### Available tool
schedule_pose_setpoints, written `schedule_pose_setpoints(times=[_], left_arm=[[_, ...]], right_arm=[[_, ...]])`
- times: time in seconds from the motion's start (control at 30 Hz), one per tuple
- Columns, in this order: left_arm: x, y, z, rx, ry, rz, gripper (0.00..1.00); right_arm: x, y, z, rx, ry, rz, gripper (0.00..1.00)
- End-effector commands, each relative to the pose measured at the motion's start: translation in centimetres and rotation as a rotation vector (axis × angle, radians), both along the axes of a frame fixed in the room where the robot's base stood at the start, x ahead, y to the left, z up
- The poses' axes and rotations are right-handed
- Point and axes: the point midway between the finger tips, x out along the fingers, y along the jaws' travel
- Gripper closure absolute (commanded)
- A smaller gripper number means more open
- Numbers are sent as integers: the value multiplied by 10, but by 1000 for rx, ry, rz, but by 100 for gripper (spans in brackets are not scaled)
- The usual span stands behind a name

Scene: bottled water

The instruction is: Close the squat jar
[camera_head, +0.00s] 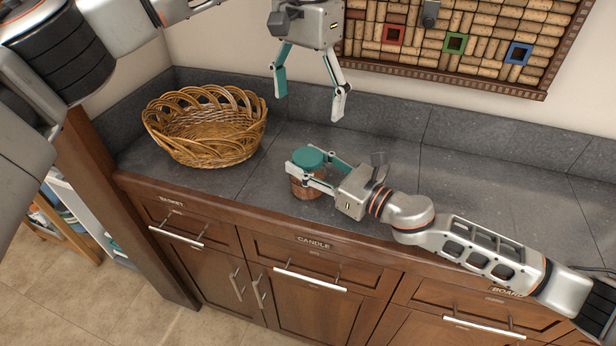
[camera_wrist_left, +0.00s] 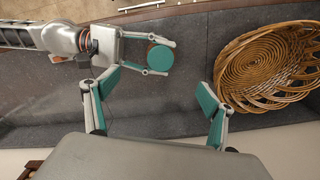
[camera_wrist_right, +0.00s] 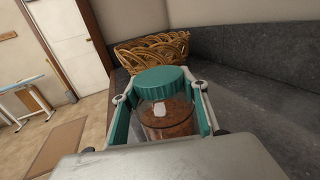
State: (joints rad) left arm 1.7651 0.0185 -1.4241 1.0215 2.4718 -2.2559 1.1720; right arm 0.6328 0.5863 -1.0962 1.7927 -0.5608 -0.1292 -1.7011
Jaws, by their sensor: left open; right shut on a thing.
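The squat jar (camera_head: 306,184) stands upright on the grey counter near its front edge, with a teal lid (camera_head: 308,158) sitting on its top. In the right wrist view the jar (camera_wrist_right: 168,122) is clear with brown contents and a white label, and the ribbed lid (camera_wrist_right: 162,82) covers its mouth. I cannot tell how tightly the lid sits. My right gripper (camera_head: 318,172) is shut on the jar, one finger on each side. My left gripper (camera_head: 309,108) is open and empty, above and behind the jar, fingers pointing down. The lid also shows in the left wrist view (camera_wrist_left: 160,57).
A wicker basket (camera_head: 205,128) stands on the counter left of the jar. A cork board (camera_head: 450,45) with coloured frames hangs on the back wall. The counter (camera_head: 500,185) to the right is clear behind my right arm. Drawers and cupboards lie below the front edge.

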Motion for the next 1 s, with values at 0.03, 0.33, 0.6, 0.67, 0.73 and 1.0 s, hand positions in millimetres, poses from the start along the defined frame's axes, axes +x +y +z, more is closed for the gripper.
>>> schedule_pose_setpoints(times=[0.03, 0.33, 0.6, 0.67, 0.73, 1.0], left_arm=[[1, 0, 9, 2, -4, 1, 17], [-1, 0, 35, 1, -1, 0, 17], [-1, 0, 36, 0, 0, 0, 17], [-1, 0, 36, 0, 0, 0, 17], [-1, 0, 36, 0, 0, 0, 17], [-1, 0, 36, 0, 0, 0, 17]], right_arm=[[-2, -2, -15, -15, 17, -3, 100], [-2, -2, -15, -15, 17, -3, 100], [-2, -2, -15, -15, 17, -3, 100], [-2, -2, -15, -15, 17, -3, 46], [-2, -2, -15, -15, 17, -3, 37], [-2, -1, -9, -9, 11, -1, 37]])
